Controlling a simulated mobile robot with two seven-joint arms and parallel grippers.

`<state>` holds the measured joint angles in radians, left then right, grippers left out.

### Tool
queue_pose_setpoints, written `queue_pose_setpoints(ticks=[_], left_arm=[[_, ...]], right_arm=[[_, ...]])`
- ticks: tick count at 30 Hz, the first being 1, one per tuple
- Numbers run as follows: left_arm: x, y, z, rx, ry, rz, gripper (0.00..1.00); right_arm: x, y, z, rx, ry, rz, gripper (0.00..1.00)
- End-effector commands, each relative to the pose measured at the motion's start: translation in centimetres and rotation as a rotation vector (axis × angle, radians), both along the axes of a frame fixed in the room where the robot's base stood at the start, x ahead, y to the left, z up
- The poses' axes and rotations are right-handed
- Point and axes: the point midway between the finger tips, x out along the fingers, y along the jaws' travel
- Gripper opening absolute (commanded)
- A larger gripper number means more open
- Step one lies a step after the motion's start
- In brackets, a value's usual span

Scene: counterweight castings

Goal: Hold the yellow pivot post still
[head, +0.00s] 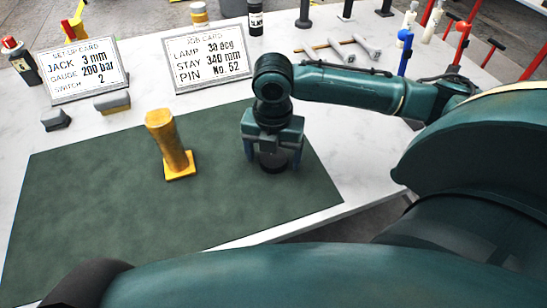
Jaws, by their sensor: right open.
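The yellow pivot post (170,139) stands on the dark green mat (95,215), left of my right gripper. It has a square yellow foot and a thicker top, and it looks slightly tilted in the picture. My right gripper (272,160) points down over the right part of the mat, with its fingers apart. A dark round shape shows between or just below the fingers; I cannot tell whether it is a separate thing. There is a clear gap between this gripper and the post. My left gripper is not in view.
Two cards, the set up card (84,71) and the job card (207,62), stand behind the mat. Two grey blocks (56,120) lie near the left card. Hammer-like tools (350,48) and a black bottle (255,18) are at the back. The mat left of the post is clear.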

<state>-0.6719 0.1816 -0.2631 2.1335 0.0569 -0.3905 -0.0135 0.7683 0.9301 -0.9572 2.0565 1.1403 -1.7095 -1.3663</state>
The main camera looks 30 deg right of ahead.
Motion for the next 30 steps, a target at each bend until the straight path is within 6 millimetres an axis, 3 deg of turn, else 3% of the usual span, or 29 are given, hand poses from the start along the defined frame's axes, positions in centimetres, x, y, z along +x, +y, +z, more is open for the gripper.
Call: queue_pose_setpoints(ticks=[10, 27, 30], left_arm=[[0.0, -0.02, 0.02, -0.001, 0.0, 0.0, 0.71], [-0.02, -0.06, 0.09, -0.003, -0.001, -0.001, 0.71], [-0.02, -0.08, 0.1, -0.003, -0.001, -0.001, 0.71]], right_arm=[[0.02, -0.01, -0.15, 0.0, -0.001, 0.0, 0.8], [0.02, -0.02, -0.12, -0.001, -0.001, 0.0, 0.34], [0.03, -0.02, -0.12, 0.0, -0.001, 0.0, 0.32]])
